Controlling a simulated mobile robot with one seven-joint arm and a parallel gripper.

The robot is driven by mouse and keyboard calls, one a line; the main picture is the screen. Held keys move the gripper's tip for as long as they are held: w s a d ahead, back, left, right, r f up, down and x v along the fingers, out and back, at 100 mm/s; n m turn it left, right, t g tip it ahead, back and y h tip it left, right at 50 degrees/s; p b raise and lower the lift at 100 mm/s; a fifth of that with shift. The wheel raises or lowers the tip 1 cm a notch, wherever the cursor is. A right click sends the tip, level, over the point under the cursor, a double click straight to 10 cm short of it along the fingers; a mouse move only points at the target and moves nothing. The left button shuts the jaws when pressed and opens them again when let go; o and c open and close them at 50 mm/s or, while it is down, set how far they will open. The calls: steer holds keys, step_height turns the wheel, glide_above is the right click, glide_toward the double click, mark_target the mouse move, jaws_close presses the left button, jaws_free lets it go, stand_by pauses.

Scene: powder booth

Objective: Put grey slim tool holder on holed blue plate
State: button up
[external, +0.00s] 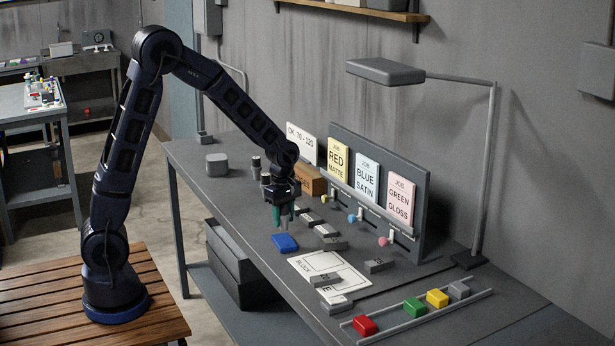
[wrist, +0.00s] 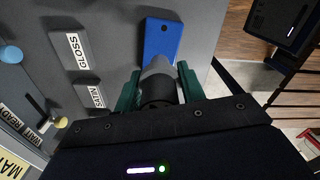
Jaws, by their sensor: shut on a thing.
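My gripper (external: 281,214) has green fingers and is shut on the grey slim tool holder (wrist: 157,68). In the wrist view the holder shows a dark collar between the fingers (wrist: 158,92) and a grey tapered end pointing away from the camera. The holed blue plate (external: 285,242) lies on the bench just below and in front of the gripper. It also shows in the wrist view (wrist: 163,42), just beyond the holder's tip, with a small dark hole near its far end. The holder's tip looks above the plate; I cannot tell the exact gap.
Grey labelled blocks (external: 334,243) lie right of the gripper, one marked GLOSS (wrist: 75,47). A white printed sheet (external: 317,263) lies nearby. A board with job cards (external: 367,180) stands behind. Coloured blocks (external: 414,307) sit on a rail front right. Dark cylinders (external: 256,164) stand behind left.

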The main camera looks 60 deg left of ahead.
mark_target(284, 226)
steer(key=shift+f, duration=1.75)
steer(key=o, duration=1.2)
steer(key=shift+f, duration=0.1)
step_height(284, 226, up, 12)
steer(key=shift+r, duration=0.15)
steer(key=s+r+m+t, duration=0.1)
steer(key=s+r+m, duration=0.3)
steer(key=s+m, duration=0.3)
steer(key=s+d+r+m+t, duration=0.1)
steer(key=s+r+m, duration=0.4)
steer(key=s, duration=0.9)
steer(key=s+d+r+m+t, duration=0.1)
steer(key=s+r+m, duration=0.3)
steer(key=s+m, duration=0.5)
steer(key=shift+s+r+t, duration=0.2)
steer(key=shift+s+t, duration=0.6)
steer(key=shift+s, duration=0.1)
